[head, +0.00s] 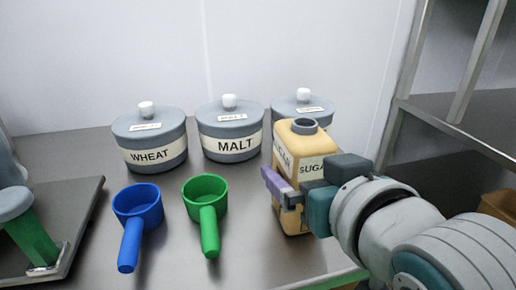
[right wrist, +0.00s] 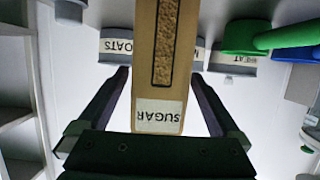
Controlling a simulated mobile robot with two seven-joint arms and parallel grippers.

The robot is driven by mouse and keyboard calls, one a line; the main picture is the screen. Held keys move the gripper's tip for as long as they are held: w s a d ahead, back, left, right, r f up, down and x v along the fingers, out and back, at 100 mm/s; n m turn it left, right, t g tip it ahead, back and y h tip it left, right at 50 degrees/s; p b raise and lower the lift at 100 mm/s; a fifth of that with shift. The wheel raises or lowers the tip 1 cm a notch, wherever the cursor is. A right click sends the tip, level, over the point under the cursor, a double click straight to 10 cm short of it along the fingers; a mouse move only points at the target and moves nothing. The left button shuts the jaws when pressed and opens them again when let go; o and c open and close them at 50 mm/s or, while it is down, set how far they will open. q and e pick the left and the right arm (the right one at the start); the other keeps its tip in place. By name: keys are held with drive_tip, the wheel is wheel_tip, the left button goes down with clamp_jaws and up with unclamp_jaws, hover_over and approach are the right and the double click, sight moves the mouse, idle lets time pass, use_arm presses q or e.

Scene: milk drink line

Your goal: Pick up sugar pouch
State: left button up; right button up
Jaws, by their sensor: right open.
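The sugar pouch (head: 291,217) is a tan, box-like container with a grey spout on top and a SUGAR label. It stands upright on the steel table, right of centre in the head view. In the right wrist view the sugar pouch (right wrist: 171,50) appears upside down, with a brown window strip and its label. My right gripper (head: 284,192) comes in from the right at the pouch. In the right wrist view its two open fingers (right wrist: 161,74) lie either side of the pouch, with gaps visible beside it. My left gripper is not in view.
Lidded grey canisters marked WHEAT (head: 154,156), MALT (head: 235,146) and OATS (right wrist: 116,46) stand behind. A blue scoop (head: 137,207) and a green scoop (head: 206,196) lie left of the pouch. A raised tray (head: 82,215) is at far left. A metal shelf (head: 440,118) stands at right.

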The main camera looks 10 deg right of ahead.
drive_tip(key=shift+x, duration=0.85)
drive_tip(key=shift+c, duration=0.2)
clamp_jaws()
drive_tip(key=shift+r, duration=0.1)
